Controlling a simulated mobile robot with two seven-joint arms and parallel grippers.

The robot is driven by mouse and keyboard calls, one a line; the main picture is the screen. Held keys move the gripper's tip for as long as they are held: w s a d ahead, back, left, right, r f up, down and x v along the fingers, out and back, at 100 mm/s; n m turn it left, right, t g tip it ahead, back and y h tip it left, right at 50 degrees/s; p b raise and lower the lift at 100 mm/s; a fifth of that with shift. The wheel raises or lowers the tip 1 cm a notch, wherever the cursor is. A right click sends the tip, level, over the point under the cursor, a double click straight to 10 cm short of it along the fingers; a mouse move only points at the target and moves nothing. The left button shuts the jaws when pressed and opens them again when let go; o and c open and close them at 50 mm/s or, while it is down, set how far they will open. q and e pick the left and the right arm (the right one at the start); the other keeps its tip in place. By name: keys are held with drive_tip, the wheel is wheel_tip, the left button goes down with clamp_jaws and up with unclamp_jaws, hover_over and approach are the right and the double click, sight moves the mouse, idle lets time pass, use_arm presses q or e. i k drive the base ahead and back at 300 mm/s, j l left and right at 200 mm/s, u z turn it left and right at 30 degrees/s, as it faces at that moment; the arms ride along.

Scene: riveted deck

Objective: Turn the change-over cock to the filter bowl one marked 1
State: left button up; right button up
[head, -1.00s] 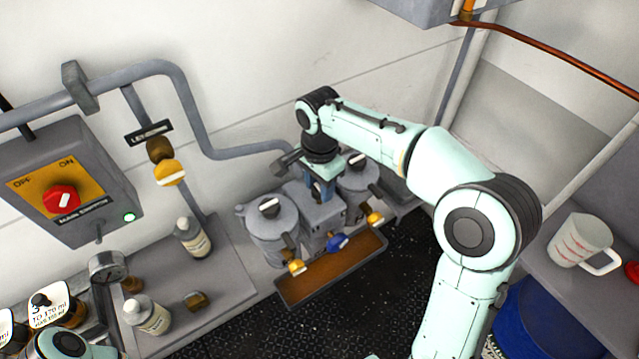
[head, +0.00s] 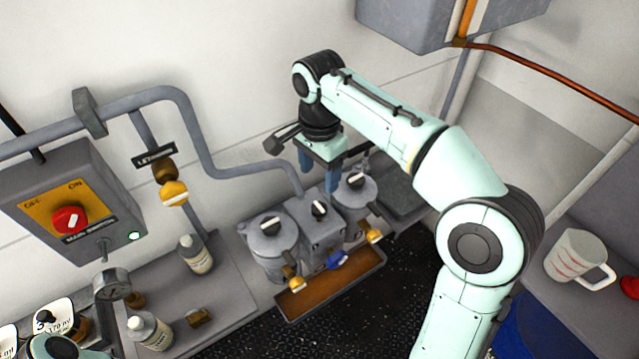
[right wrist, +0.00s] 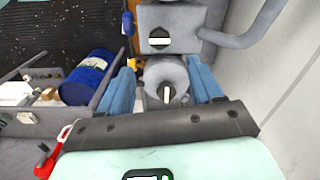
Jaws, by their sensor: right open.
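The filter set stands against the wall: a grey left bowl (head: 262,246), a grey middle block (head: 325,240) and a grey right bowl (head: 350,197). The block carries the black change-over cock (head: 319,209) with a white bar. In the right wrist view the cock (right wrist: 160,40) has its bar across the picture, and the near bowl's knob (right wrist: 167,94) has its bar upright. I cannot read a number on either bowl. My right gripper (head: 319,177) is open and empty, above and behind the block, apart from the cock. My left gripper is out of view.
A drip tray (head: 283,306) with blue and yellow taps above it lies in front of the bowls. A grey pipe (head: 195,125) runs along the wall. A jug (head: 573,255) stands right.

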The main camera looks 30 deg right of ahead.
sight(337, 258)
drive_tip(key=k, duration=1)
